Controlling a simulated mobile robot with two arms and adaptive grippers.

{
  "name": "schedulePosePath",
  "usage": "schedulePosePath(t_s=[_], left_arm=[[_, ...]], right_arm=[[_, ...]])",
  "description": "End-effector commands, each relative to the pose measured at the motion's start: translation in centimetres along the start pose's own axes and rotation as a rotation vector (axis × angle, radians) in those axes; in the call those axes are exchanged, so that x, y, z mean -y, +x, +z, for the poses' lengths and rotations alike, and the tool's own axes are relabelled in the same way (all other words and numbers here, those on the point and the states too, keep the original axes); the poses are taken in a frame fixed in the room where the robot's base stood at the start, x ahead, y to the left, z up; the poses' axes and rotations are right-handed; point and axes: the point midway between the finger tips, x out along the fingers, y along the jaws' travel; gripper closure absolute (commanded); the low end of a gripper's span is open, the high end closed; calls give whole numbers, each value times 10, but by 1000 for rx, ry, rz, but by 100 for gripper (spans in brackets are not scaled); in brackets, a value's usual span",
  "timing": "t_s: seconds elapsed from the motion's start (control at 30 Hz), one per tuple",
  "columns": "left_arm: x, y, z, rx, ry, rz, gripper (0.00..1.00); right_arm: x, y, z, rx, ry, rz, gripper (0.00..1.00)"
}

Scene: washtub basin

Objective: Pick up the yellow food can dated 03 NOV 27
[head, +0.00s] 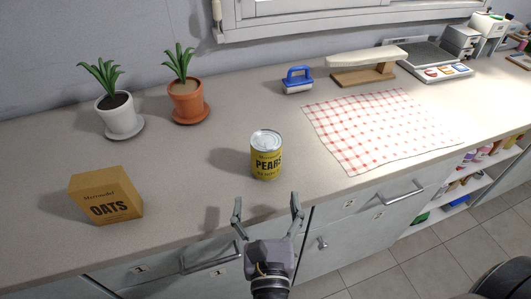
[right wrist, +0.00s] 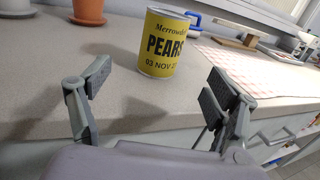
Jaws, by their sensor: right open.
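The yellow food can (head: 266,158) stands upright on the counter near its front edge, with a silver lid and the word PEARS. In the right wrist view the can (right wrist: 161,45) shows the date line 03 NOV 2, with the last figure cut off at its edge. My right gripper (head: 267,205) is open and empty, just in front of the can and apart from it. In the right wrist view its two fingers (right wrist: 158,88) are spread wide, with the can beyond them. My left gripper is not in view.
An oats box (head: 106,197) stands to the left on the counter (head: 190,150). Behind are a white-potted plant (head: 120,118) and an orange-potted plant (head: 186,104). A blue-handled brush (head: 298,80), a checked cloth (head: 375,125) and a wooden stand (head: 364,75) lie back and right. Counter around the can is clear.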

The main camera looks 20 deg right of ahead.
Motion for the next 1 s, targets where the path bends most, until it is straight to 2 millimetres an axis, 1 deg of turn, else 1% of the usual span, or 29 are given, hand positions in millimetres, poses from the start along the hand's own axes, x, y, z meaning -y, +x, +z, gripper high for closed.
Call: schedulePosePath(t_s=[0.03,0.1,0.3,0.4,0.63,0.8,0.9,1.0], left_arm=[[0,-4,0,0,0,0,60],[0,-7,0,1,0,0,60],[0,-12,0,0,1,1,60],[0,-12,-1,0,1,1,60],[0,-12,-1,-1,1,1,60],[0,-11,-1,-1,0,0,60],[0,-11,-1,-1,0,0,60],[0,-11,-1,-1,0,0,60]], right_arm=[[0,13,3,4,-1,-1,18],[0,29,3,3,1,-1,18],[0,70,2,2,2,1,18],[0,83,1,1,1,1,18],[1,98,0,0,3,2,18],[6,124,0,1,2,1,18],[5,137,0,0,2,3,18],[5,143,-1,-2,2,4,18]])
